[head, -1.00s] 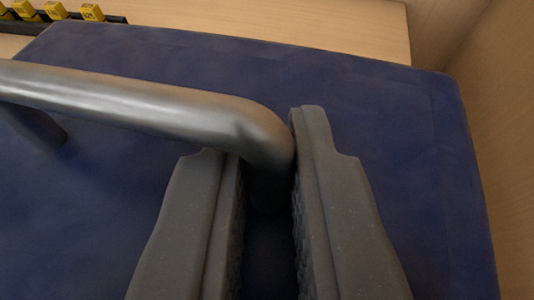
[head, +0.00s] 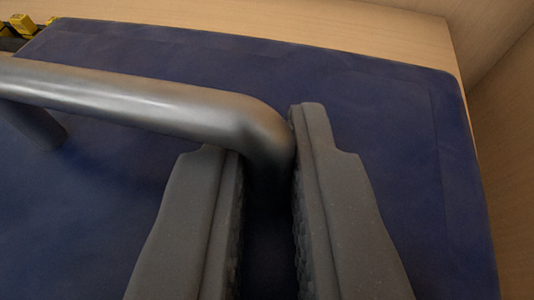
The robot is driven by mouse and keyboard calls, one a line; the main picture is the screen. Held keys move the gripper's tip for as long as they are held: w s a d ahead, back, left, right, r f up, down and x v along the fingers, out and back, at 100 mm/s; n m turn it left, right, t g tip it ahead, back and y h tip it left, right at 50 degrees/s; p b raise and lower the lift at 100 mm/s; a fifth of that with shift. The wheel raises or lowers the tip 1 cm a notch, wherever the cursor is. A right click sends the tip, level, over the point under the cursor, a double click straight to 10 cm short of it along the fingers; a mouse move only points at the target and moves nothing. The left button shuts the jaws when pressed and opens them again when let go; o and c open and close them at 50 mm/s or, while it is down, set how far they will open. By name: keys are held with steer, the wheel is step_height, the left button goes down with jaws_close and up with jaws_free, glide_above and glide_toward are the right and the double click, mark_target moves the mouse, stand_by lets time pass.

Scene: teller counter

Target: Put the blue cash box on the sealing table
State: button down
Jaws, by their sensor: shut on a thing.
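The blue cash box (head: 390,130) fills most of the head view, its flat dark blue lid facing me. A grey metal handle (head: 130,100) stands on the lid, running from the left edge to a bend near the middle. My gripper (head: 268,150) has its two grey fingers on either side of the handle's bent right end and is shut on it. The lower part of that handle end is hidden between the fingers. The sealing table cannot be told for certain in this view.
A pale wooden surface (head: 330,25) lies beyond the box's far edge. Wooden panels (head: 505,110) rise close along the right side.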

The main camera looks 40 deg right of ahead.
steer(key=shift+w+d, duration=0.1)
steer(key=shift+w, duration=1.7)
steer(key=shift+f+b, duration=0.4)
steer(key=shift+f, duration=1.35)
steer(key=c, duration=1.5)
jaws_free()
steer(key=shift+s, duration=0.1)
steer(key=p+v, duration=0.1)
steer(key=v, duration=1.1)
steer(key=shift+f, duration=0.1)
